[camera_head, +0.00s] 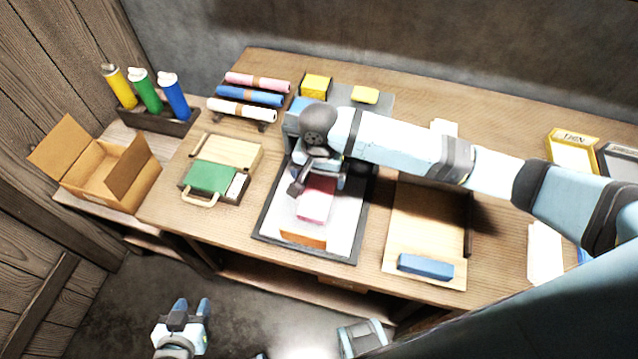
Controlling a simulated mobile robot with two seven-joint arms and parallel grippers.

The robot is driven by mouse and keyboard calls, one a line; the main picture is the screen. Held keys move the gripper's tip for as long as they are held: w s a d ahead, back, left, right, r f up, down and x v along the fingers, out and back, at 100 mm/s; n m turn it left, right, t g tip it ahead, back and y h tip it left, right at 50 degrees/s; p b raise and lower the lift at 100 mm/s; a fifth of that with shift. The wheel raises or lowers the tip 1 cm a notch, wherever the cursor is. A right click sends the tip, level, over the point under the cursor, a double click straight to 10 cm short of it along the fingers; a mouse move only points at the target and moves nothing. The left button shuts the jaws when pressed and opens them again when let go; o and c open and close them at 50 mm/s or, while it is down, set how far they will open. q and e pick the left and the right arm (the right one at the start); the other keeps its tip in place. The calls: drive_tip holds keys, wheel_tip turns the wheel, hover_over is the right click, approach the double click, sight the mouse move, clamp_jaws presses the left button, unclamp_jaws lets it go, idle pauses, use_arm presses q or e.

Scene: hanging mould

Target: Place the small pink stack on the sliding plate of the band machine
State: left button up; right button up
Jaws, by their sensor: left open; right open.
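The small pink stack (315,206) lies on the white surface of a dark-framed tray (346,222) in the middle of the table. I cannot tell which part is the sliding plate. My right gripper (317,184) is open just above the far end of the pink stack and hides part of it. I cannot tell whether it touches the stack. My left gripper (187,310) is open and empty, low over the floor in front of the table.
An orange block (303,239) lies at the tray's front. A wooden board with a blue block (426,266) is to the right.

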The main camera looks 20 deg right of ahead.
sight(319, 191)
wheel_tip(319, 191, up, 6)
idle(0.7)
